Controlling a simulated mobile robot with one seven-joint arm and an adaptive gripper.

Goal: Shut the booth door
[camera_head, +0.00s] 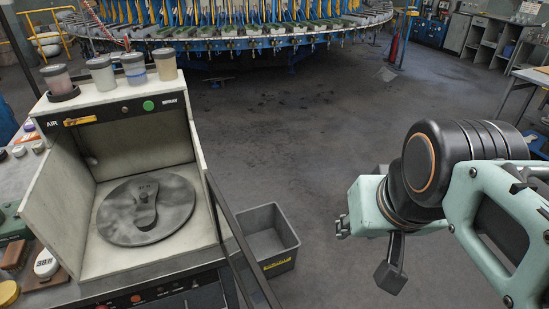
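The booth (122,142) is a cream box on the bench at the left, with its front open. Inside, a sole-shaped piece (144,203) lies on a round grey turntable (119,223). The booth door (242,238) appears to be the dark-framed, see-through panel at the booth's right side; it stands swung open, extending toward the camera. My gripper (367,238) is at the right, above the floor, well apart from the door. Its dark finger-like part hangs down. Its fingertips do not show clearly, and I see nothing held in it.
A grey bin (266,240) stands on the floor just right of the door. Several jars (133,69) stand on top of the booth. A large blue rotary machine (230,35) fills the back. The floor between the bin and the machine is mostly clear.

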